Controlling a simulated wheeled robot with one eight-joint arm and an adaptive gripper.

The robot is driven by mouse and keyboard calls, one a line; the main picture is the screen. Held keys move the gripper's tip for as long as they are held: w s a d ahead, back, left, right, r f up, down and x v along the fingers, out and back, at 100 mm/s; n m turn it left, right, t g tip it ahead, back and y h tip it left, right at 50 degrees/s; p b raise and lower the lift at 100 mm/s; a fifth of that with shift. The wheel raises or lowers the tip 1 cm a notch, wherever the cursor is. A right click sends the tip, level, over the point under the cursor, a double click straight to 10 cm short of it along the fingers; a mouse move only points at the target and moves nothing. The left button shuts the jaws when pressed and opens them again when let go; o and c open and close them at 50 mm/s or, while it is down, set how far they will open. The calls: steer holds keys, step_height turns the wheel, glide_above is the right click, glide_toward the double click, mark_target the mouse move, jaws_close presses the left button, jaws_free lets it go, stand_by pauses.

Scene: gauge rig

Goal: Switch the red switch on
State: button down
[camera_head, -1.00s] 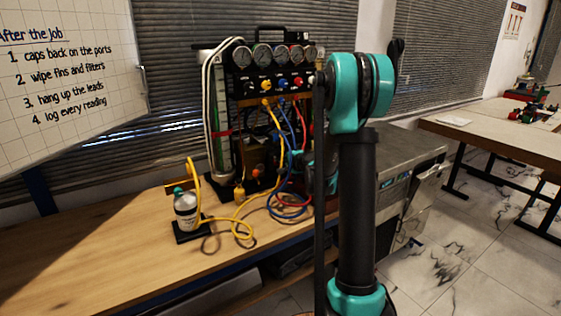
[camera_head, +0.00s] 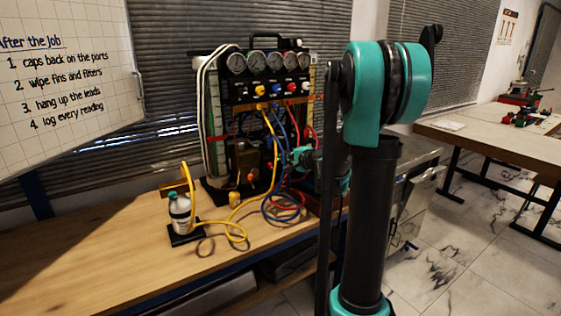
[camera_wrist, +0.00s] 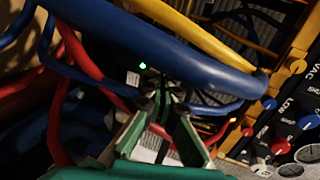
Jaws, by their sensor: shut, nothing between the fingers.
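The gauge rig (camera_head: 268,62) stands on the bench, with gauges along its top and blue, yellow and red hoses hanging down its front. My gripper (camera_wrist: 163,100) is shut and empty among the hoses in the wrist view. A thick blue hose (camera_wrist: 185,62) crosses just above its fingertips. A small green light (camera_wrist: 142,66) glows beyond them. I cannot make out the red switch for certain. Small red parts show low on the rig in the head view, and a red knob (camera_wrist: 306,122) is on the panel at right in the wrist view. My arm and the hoses hide part of the rig.
A small bottle (camera_head: 180,207) on a black base stands on the wooden bench (camera_head: 110,250), left of the rig. Yellow, blue and red hoses loop over the bench. The bench's left part is clear. Another table (camera_head: 500,145) stands at far right.

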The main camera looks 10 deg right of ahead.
steer(key=shift+s+d+r, duration=0.3)
steer(key=shift+s+r, duration=0.2)
steer(key=shift+s, duration=0.15)
steer(key=shift+s+d+r, duration=0.25)
steer(key=shift+s+r, duration=0.25)
steer(key=shift+s, duration=0.15)
steer(key=s+a+f+n+g+h, duration=0.1)
steer(key=s+a+f+n+g, duration=0.3)
steer(key=s, duration=0.4)
steer(key=s+a+f+n+g, duration=0.1)
steer(key=s+a+f+n, duration=0.15)
steer(key=s+f, duration=0.5)
steer(key=s+d+f+n+g+h, duration=0.1)
steer(key=s+d+f+n, duration=0.1)
steer(key=s, duration=0.5)
steer(key=s+d+f+n+g+h, duration=0.1)
steer(key=s+d+f+n+h, duration=0.1)
steer(key=s+f, duration=0.2)
steer(key=s+d+f+n+g+h, duration=0.1)
steer(key=s+d+f+n+g, duration=0.1)
steer(key=s, duration=0.7)
steer(key=shift+s+d+f+n+h, duration=0.2)
steer(key=shift+s+f+n+h, duration=0.1)
steer(key=shift+f+n+h, duration=0.15)
